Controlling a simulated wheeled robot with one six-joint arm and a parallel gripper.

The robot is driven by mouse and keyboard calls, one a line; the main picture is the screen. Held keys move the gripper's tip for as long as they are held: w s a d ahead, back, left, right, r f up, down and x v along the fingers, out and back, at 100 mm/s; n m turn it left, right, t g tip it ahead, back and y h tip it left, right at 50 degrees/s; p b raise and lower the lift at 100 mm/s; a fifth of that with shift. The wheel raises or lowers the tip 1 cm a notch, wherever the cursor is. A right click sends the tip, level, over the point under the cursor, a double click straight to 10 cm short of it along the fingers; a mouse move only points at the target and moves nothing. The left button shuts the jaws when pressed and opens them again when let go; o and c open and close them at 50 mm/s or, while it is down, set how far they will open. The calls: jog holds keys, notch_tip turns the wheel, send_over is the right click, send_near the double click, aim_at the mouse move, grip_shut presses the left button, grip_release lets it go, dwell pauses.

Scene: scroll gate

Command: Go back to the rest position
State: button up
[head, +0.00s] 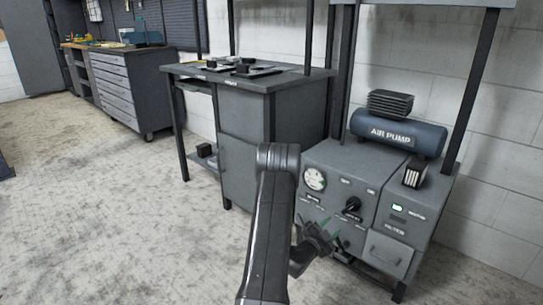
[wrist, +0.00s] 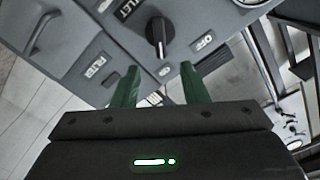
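My gripper (head: 318,240) is in front of the grey control cabinet (head: 342,166), low at its front face. In the wrist view the green fingers of my gripper (wrist: 158,88) stand apart with nothing between them. The black rotary knob (wrist: 158,38) on the panel lies beyond the fingertips and looks apart from them. The knob (head: 352,206) also shows in the head view, just right of my gripper. My arm covers part of the cabinet's left side.
A blue-grey air pump (head: 398,131) and a small black-and-white block (head: 416,172) sit on the cabinet. A dark workbench (head: 268,84) stands left of it, and a drawer unit (head: 118,88) further back. The floor (head: 90,210) at left is clear.

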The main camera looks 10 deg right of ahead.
aim_at(348, 210)
jog(key=b+x, duration=0.3)
jog(key=x, duration=1)
jog(key=shift+w+d+b, duration=0.15)
jog(key=shift+d+b, duration=0.1)
jog(key=shift+b, duration=0.1)
jog(key=p+v, duration=0.4)
jog(key=v, duration=1)
jog(key=b+x, duration=0.4)
jog(key=x, duration=0.9)
jog(key=shift+w+d+f, duration=0.15)
jog(key=shift+w+d, duration=0.05)
jog(key=shift+d, duration=0.1)
jog(key=shift+w+d, duration=0.1)
jog(key=shift+w, duration=0.05)
jog(key=n, duration=0.5)
jog(key=shift+n+p, duration=0.8)
jog(key=shift+n, duration=0.7)
